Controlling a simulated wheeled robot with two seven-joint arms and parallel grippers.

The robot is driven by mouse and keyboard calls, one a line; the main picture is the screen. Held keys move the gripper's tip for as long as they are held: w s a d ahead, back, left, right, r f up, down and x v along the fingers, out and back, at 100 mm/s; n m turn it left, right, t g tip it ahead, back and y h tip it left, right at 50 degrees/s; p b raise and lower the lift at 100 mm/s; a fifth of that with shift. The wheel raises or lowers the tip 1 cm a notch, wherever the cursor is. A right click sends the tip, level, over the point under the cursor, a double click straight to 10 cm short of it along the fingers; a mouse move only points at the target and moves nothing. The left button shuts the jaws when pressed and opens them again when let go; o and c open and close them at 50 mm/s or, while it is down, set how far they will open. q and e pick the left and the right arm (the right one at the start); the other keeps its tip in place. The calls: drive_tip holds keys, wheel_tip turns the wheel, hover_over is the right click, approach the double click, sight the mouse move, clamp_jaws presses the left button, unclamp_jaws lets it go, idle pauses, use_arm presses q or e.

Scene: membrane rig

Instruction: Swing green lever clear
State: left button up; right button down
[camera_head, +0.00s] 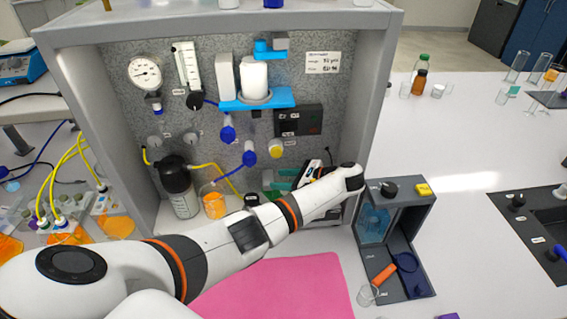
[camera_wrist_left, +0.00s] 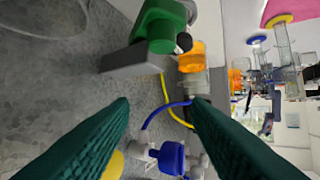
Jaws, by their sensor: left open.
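The green lever (camera_wrist_left: 160,24) shows in the left wrist view at the top, a chunky green piece beside a grey block, just beyond my fingers. In the head view a small green part (camera_head: 269,196) sits low in the rig, partly covered by my gripper. My left gripper (camera_head: 274,182) reaches into the rig from its right side. Its two dark green fingers are wide apart in the left wrist view (camera_wrist_left: 160,108), with nothing between the tips. The lever is ahead of them, and I see no contact. My right gripper is not in view.
A dark stand (camera_head: 420,225) is at right.

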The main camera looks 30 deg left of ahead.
use_arm(q)
drive_tip(key=shift+s+r, duration=0.1)
drive_tip(key=shift+r, duration=2.1)
drive_tip(key=shift+f, duration=0.1)
